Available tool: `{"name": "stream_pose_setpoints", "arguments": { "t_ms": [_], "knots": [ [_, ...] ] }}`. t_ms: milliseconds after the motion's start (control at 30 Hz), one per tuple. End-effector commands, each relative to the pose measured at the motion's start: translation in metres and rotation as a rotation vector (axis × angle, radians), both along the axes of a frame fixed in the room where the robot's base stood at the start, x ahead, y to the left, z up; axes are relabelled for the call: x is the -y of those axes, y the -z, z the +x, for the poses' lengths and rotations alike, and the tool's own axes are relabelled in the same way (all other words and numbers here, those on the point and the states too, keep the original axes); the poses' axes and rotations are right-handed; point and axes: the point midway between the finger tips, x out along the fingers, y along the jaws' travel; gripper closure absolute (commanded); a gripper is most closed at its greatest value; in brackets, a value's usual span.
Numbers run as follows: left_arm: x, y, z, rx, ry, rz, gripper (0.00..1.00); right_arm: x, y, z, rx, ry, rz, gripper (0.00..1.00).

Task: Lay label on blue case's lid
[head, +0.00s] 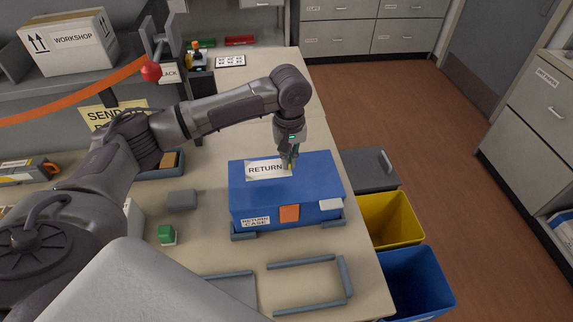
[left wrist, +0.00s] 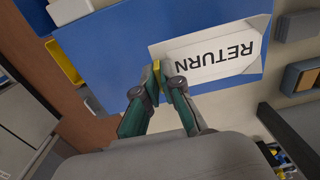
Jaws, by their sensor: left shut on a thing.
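The blue case (head: 283,192) stands closed on the worktop, with an orange latch (head: 289,213) and a "RETURN CASE" tag on its front. The white label (head: 264,169) reading "RETURN" is at the case's lid, over its back left part. My left gripper (head: 290,165) is shut on the label's right end, just above the lid. In the left wrist view the fingertips (left wrist: 158,70) pinch the label (left wrist: 214,54) at one end, and the blue lid (left wrist: 120,40) lies behind it. I cannot tell whether the label touches the lid. My right gripper is not in view.
A yellow bin (head: 389,220) and a blue bin (head: 417,280) stand right of the worktop. A grey frame (head: 312,262) lies in front of the case. A green-topped block (head: 166,234) and a grey block (head: 182,200) are to its left. A white box marked "WORKSHOP" (head: 70,44) stands at the back left.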

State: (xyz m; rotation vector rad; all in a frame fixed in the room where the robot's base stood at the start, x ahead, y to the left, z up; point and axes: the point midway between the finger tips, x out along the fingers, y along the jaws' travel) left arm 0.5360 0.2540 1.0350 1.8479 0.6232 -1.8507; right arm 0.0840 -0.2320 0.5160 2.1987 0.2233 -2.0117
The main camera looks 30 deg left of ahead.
Motion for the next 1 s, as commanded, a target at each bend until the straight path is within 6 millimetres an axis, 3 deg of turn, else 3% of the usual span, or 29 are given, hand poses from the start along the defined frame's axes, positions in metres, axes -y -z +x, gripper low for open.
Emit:
{"name": "stream_pose_setpoints", "arguments": {
  "t_ms": [167,433,833,900,1000],
  "knots": [
    [-0.008,0.009,0.005,-0.001,0.001,0.001,1.0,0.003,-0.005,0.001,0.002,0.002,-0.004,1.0],
    [-0.008,0.043,0.004,-0.001,0.003,0.002,1.0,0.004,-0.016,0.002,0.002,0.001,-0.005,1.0],
    [-0.007,0.049,0.005,0.0,0.002,0.0,1.0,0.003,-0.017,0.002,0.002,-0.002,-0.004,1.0],
    [-0.007,0.048,0.005,0.001,0.003,0.001,0.82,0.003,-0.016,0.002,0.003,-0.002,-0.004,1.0],
    [-0.008,0.048,0.005,0.001,0.003,0.001,0.69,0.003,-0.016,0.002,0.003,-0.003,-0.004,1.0]
  ]
}}
